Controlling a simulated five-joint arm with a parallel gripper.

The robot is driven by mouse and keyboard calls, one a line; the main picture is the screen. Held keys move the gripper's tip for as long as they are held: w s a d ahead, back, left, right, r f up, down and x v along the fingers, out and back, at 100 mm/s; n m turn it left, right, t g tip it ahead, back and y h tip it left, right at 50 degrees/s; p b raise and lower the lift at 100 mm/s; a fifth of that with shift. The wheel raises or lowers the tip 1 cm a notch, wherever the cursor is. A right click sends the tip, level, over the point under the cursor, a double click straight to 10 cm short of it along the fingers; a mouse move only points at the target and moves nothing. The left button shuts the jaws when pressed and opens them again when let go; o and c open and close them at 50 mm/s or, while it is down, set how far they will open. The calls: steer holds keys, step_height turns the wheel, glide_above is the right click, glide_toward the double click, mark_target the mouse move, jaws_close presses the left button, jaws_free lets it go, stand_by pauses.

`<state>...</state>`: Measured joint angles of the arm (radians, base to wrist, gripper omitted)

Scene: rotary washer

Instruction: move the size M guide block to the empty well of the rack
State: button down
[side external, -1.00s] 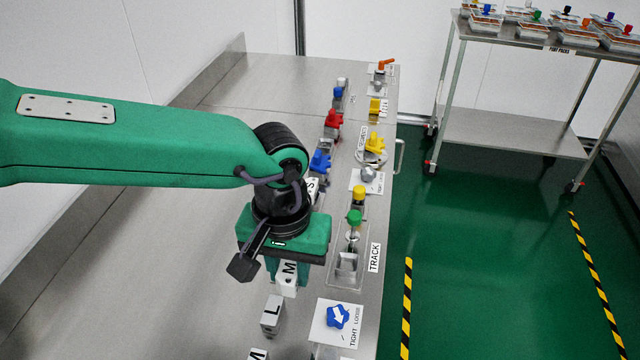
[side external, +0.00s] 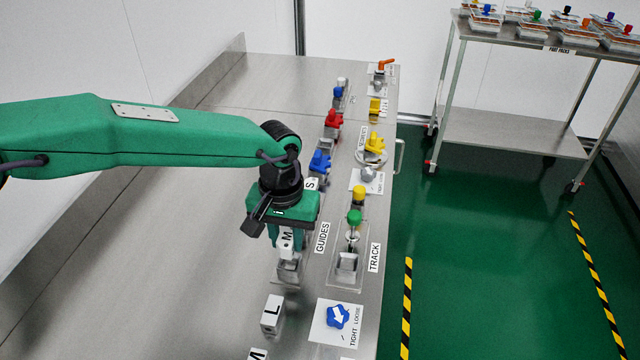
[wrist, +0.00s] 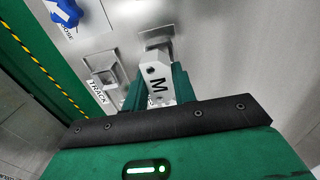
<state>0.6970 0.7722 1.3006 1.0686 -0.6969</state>
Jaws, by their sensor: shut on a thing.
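My gripper (side external: 287,246) is shut on the size M guide block (side external: 286,238), a light grey block with a black M. The block also shows between the fingers in the wrist view (wrist: 158,82). In the side view a grey well (side external: 288,268) with a flat surround shows just below the held block. In the wrist view a well (wrist: 158,36) shows just past the block's end. The block appears raised above the table; its exact height over the well is hard to tell.
The L block (side external: 272,314) stands nearer the camera, and an S label (side external: 311,184) shows behind my gripper. The track holder (side external: 347,264) and the blue star knob (side external: 338,317) are to the right. Coloured knobs line the far table. The table's left is clear.

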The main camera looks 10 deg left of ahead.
mark_target(288, 250)
steer(key=shift+w+f, duration=0.15)
steer(key=shift+f, duration=1.9)
steer(key=shift+f, duration=0.15)
steer(key=c, duration=1.1)
jaws_free()
step_height(288, 250, up, 12)
steer(key=shift+r, duration=0.1)
steer(key=shift+a, duration=0.1)
